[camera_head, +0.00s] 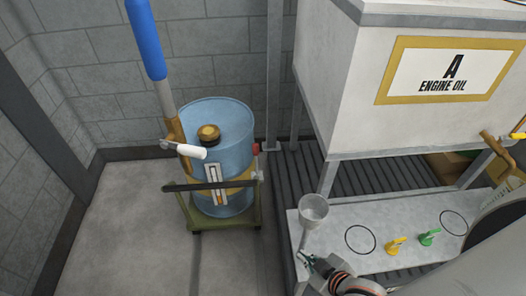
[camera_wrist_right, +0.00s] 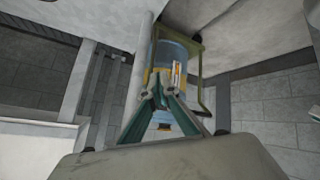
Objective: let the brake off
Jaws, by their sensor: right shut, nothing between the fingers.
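A blue drum (camera_head: 232,140) stands upright on a small green wheeled cart (camera_head: 228,222) near the back wall. A long lever with a blue grip (camera_head: 146,42) rises at the drum's left, and a white handle (camera_head: 190,151) sticks out near its base. A small red part (camera_head: 256,149) shows at the drum's right side. I cannot tell which part is the brake. My right gripper (camera_head: 304,257) is shut and empty, right of the cart and apart from it. In the right wrist view, the shut fingers (camera_wrist_right: 160,84) overlap the more distant drum (camera_wrist_right: 176,54). My left gripper is not in view.
A white tank (camera_head: 341,95) labelled engine oil stands on legs at the right. Floor left of the cart is clear.

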